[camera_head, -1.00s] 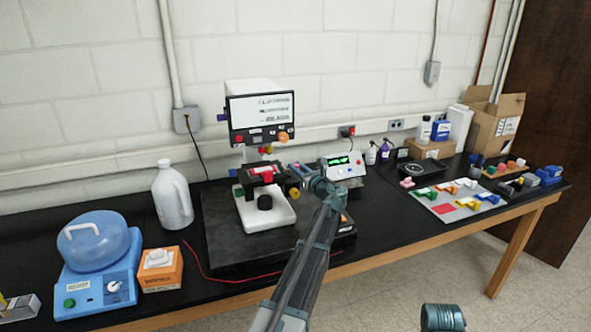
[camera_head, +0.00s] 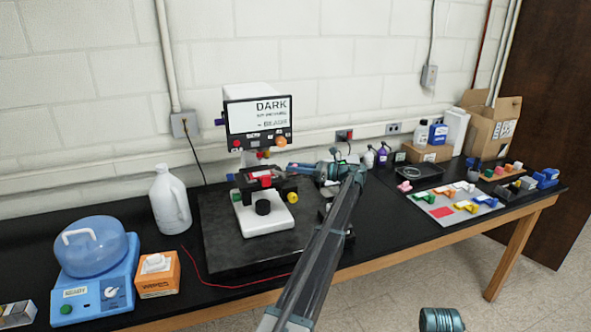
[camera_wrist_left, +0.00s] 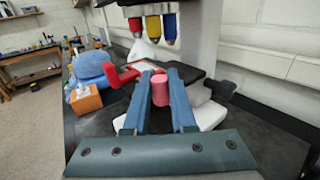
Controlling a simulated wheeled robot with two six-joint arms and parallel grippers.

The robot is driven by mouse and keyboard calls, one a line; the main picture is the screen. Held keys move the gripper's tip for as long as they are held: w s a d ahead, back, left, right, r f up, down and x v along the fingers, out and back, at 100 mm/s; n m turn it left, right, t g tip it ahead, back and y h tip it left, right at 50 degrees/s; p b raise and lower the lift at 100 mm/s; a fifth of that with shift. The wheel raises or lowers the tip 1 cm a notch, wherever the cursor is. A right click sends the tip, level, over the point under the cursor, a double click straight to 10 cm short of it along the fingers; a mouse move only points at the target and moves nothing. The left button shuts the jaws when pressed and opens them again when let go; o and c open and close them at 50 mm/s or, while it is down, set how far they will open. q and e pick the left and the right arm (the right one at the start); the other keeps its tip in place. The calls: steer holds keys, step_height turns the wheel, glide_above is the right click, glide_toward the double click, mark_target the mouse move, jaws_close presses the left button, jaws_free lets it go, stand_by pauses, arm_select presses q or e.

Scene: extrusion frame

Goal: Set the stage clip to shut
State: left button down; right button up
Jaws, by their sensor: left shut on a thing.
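The microscope (camera_head: 262,112) stands on a dark slab, with a dark stage below its display. A red clip piece (camera_head: 265,181) lies on the stage; in the wrist view a bent red arm (camera_wrist_left: 118,77) shows left of my fingers. My left gripper (camera_head: 291,167) reaches in from the right at stage height. In the wrist view its blue fingers (camera_wrist_left: 160,80) are shut on a round red knob (camera_wrist_left: 160,91). Whether this knob joins the bent red arm is hidden by the fingers. My right gripper is out of view.
Colored objective tips (camera_wrist_left: 153,28) hang above the fingers. A yellow knob (camera_head: 292,197) is at the stage's right side. A white jug (camera_head: 169,200), orange box (camera_head: 158,276) and blue-domed device (camera_head: 96,257) stand left. A tray of colored parts (camera_head: 450,204) is to the right.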

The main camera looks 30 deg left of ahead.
arm_select(q)
steer(key=shift+w+a+n+g, duration=0.1)
steer(key=shift+n+g, duration=0.2)
steer(key=shift+g, duration=0.1)
steer(key=c, duration=0.7)
jaws_free()
